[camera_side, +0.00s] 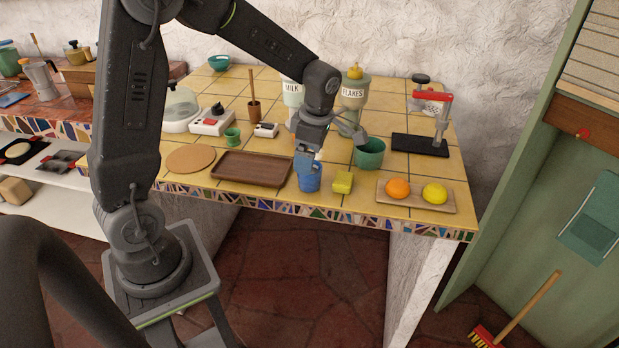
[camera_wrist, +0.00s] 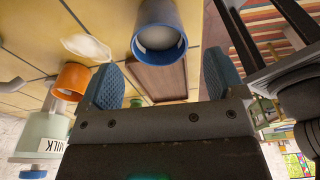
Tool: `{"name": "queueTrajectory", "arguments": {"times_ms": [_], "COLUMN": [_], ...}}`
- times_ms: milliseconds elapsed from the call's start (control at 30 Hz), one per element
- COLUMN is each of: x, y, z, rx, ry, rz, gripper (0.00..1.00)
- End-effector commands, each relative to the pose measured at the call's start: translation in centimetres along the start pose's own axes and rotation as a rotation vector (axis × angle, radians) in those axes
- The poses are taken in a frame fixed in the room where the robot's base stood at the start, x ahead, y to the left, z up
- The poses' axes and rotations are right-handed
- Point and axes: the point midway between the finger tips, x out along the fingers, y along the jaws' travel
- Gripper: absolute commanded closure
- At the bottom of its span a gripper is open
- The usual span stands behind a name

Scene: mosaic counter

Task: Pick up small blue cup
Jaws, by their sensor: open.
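The small blue cup (camera_side: 310,183) stands upright on the yellow tiled counter near its front edge. My gripper (camera_side: 307,165) points down over the cup, its blue finger pads at or close to the rim. In the wrist view my gripper (camera_wrist: 162,78) is open, with one pad on each side and nothing held between them. The blue cup (camera_wrist: 160,38) shows ahead of the pads, roughly centred between them, its open mouth facing the camera. The side view does not clearly show whether a pad touches the cup.
A brown tray (camera_side: 252,171) lies just left of the cup. A board (camera_side: 416,205) holds an orange and a lemon. The counter's mosaic edge (camera_side: 340,214) is just in front.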

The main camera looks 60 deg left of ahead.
Motion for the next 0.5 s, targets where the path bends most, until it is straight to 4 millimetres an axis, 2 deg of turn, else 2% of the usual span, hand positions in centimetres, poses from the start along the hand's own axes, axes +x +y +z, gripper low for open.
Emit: {"name": "queueTrajectory", "arguments": {"times_ms": [167,500], "x": [1.1,5.5], "y": [0.0,-0.1], "z": [0.0,0.6], "rx": [0.001,0.001], "ry": [0.000,0.001], "rz": [0.000,-0.001], "gripper": [0.11,0.11]}}
